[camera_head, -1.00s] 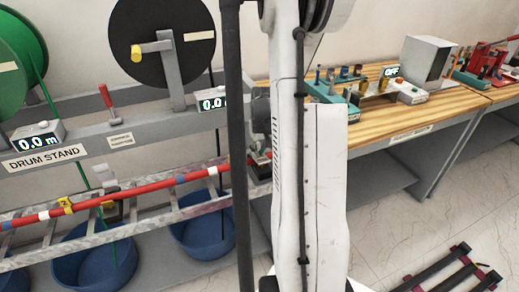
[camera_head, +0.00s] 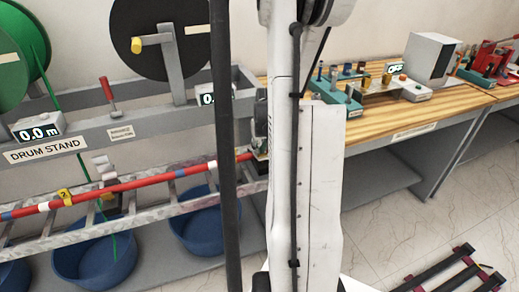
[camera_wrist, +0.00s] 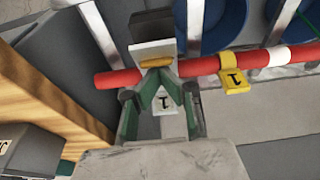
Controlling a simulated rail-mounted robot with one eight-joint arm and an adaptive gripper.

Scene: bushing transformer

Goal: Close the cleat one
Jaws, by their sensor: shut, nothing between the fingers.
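In the wrist view, cleat one (camera_wrist: 153,48) shows a pale plate with a dark block behind it. A yellow-orange pad at its near edge overlaps the red cable (camera_wrist: 112,80). A white label marked 1 (camera_wrist: 165,101) shows between the green fingers. My gripper (camera_wrist: 160,76) is shut and empty, its fingertips close to the pad's near side. I cannot tell whether they touch it, or whether the cleat is fully closed. In the head view, my arm largely hides the gripper and this cleat.
A yellow tag marked 1 (camera_wrist: 231,77) hangs on the cable. In the head view, another cleat (camera_head: 104,168) stands on the ladder tray (camera_head: 140,220) near a yellow tag marked 2 (camera_head: 65,197). Blue tubs (camera_head: 95,265) sit below. A wooden bench (camera_head: 365,123) is on the right.

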